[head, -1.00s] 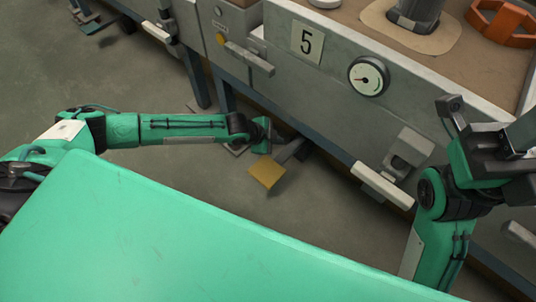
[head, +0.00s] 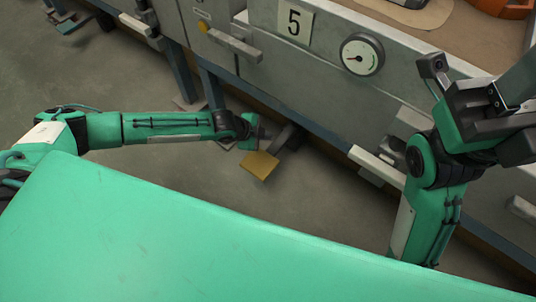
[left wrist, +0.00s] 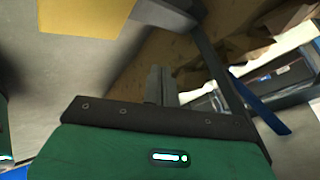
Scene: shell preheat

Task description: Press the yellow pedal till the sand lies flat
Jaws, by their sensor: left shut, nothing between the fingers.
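The yellow pedal (head: 260,166) is a square plate on a dark arm low beside the grey machine. My left gripper (head: 262,131) is at the end of the arm from the left, just behind the pedal in the head view. A gap to the pedal is hard to judge. In the left wrist view the closed, empty fingers (left wrist: 160,86) point up, with the yellow plate (left wrist: 90,16) beyond them at upper left. A brown, sand-like surface (head: 488,42) shows at the machine's top; its flatness cannot be told. My right arm stands at right; its fingertips are not clearly seen.
An orange part (head: 503,7) shows at the top right. Open grey floor (head: 90,85) lies left of the machine.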

